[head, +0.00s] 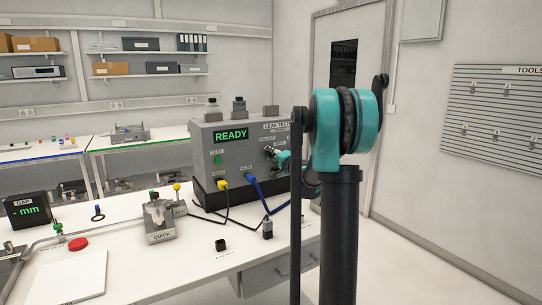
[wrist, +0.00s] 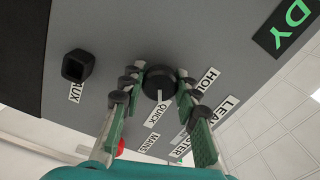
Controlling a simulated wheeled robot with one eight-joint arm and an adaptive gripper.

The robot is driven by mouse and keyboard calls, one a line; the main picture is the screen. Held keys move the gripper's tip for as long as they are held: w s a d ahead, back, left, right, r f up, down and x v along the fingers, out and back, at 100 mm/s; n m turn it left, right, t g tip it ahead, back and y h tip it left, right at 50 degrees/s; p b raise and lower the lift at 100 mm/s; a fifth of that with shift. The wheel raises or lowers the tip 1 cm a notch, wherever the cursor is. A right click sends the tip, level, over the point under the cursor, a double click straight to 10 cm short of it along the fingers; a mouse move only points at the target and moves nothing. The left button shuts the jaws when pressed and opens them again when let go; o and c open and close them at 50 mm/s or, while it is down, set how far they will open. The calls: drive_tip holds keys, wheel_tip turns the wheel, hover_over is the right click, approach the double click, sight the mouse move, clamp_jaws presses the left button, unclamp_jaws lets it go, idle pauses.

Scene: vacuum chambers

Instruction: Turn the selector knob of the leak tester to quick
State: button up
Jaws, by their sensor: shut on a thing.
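The leak tester (head: 233,142) is a grey box on the bench with a lit green READY display. Its dark round selector knob (wrist: 161,77) sits between my gripper's fingertips (wrist: 158,84) in the wrist view. My gripper is shut on the knob, with dark pads touching both sides. The QUICK label (wrist: 163,113) lies just below the knob in the wrist view, and a label starting HOL (wrist: 207,80) lies to its right, partly covered by a finger. A small pale mark shows at the knob's lower edge; I cannot tell surely where it points. In the head view my arm partly hides the tester's right side.
Yellow and blue plugs (head: 222,183) with cables sit on the tester's front. A small QUICK fitting (head: 160,222) and a red button (head: 78,244) stand on the bench. Floor at right is clear.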

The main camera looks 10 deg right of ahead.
drive_tip(key=o, duration=1.2)
drive_tip(key=shift+s, duration=0.1)
drive_tip(key=v, duration=1.2)
drive_tip(key=shift+d, duration=0.1)
